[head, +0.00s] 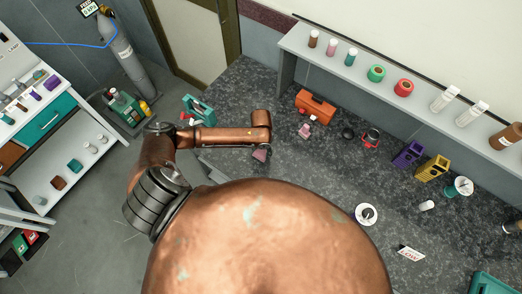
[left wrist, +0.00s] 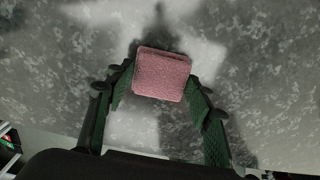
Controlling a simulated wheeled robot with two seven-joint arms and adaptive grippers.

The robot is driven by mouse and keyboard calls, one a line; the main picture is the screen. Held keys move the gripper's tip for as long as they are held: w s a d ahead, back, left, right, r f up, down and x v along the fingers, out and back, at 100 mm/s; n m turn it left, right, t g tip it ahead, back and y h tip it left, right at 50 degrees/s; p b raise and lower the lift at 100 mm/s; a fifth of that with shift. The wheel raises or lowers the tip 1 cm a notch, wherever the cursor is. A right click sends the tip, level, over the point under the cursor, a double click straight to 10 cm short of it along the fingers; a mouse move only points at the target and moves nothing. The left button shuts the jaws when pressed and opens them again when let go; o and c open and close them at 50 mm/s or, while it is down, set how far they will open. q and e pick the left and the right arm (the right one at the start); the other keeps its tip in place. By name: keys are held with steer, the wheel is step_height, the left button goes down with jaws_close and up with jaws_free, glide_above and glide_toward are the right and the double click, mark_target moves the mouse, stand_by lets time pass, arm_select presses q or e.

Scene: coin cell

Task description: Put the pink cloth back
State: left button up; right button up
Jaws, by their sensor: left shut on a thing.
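The pink cloth (left wrist: 162,75) is a small folded square pad. In the left wrist view it sits between the two green-lined fingers of my left gripper (left wrist: 160,92), which is shut on it. In the head view the cloth (head: 260,155) shows just below the copper end of my left arm, over the left part of the dark speckled counter (head: 235,165). The fingers are mostly hidden under the wrist there. I cannot tell the cloth's exact height over the counter. My right gripper is not in view.
An orange toolbox (head: 316,104), a small pink item (head: 305,130) and a dark round item (head: 348,133) stand to the right. Purple (head: 408,154) and yellow (head: 432,168) racks, a white saucer (head: 367,214) and a sign (head: 411,253) lie farther right. A shelf (head: 345,70) runs behind.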

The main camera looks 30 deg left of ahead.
mark_target(261, 152)
arm_select(q)
steer(key=o, duration=1.1)
steer(key=shift+f, duration=0.1)
step_height(261, 152, up, 12)
steer(key=shift+r, duration=0.2)
